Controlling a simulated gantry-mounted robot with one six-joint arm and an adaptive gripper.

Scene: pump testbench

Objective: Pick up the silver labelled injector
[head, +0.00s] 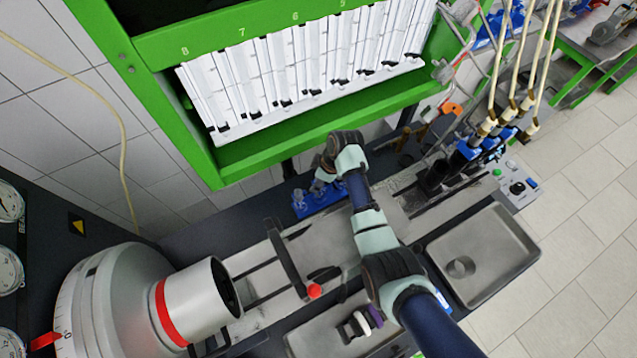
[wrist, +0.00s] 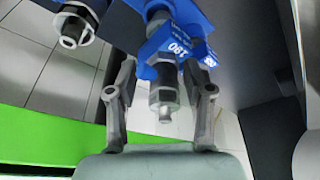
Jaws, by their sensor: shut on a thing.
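The silver injector (wrist: 163,98) is in the middle of the wrist view, between my gripper's two fingers. My gripper (wrist: 162,72) is shut on it. A blue part with white lettering that includes "190" (wrist: 180,48) lies directly behind the injector's body; I cannot tell whether it is a label or part of the holder. A second silver injector (wrist: 77,24) stands to the left, apart from my fingers. In the head view my gripper (head: 325,170) is at the blue holder (head: 322,203), below the green cabinet, and largely hides the held injector.
The green cabinet (head: 260,160) with numbered glass tubes overhangs the bench just above my gripper. Hoses with blue connectors (head: 485,140) hang at the right. A metal sink (head: 490,235) and a large silver dial unit (head: 105,305) flank the bench. A red-knobbed lever (head: 314,291) stands near my arm.

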